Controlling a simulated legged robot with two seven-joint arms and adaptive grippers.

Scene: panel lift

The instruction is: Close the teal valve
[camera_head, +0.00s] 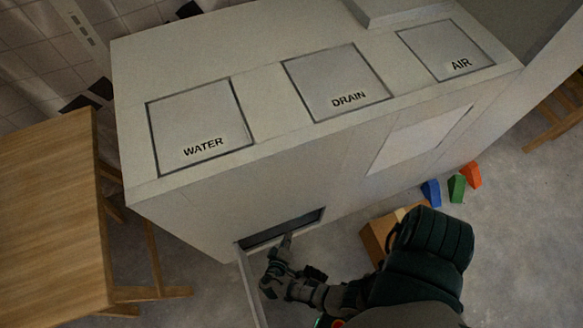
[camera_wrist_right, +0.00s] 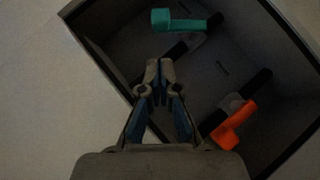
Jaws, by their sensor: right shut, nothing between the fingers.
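The teal valve (camera_wrist_right: 180,20) shows in the right wrist view at the top of an opened recess, with its handle lying roughly sideways in the picture. My right gripper (camera_wrist_right: 159,66) is shut and empty at the recess opening, below the teal handle in the picture and apart from it. In the head view my right gripper (camera_head: 286,241) reaches from below to the dark opening in the cabinet front. The valve is hidden in the head view. My left gripper is not in view.
An orange valve handle (camera_wrist_right: 234,125) sits lower right in the same recess. An open panel door (camera_head: 250,285) hangs at the opening's left side. The cabinet (camera_head: 290,160) has WATER, DRAIN and AIR panels. A wooden table (camera_head: 50,210) stands left; a cardboard box (camera_head: 376,240) and colored blocks (camera_head: 457,187) are right.

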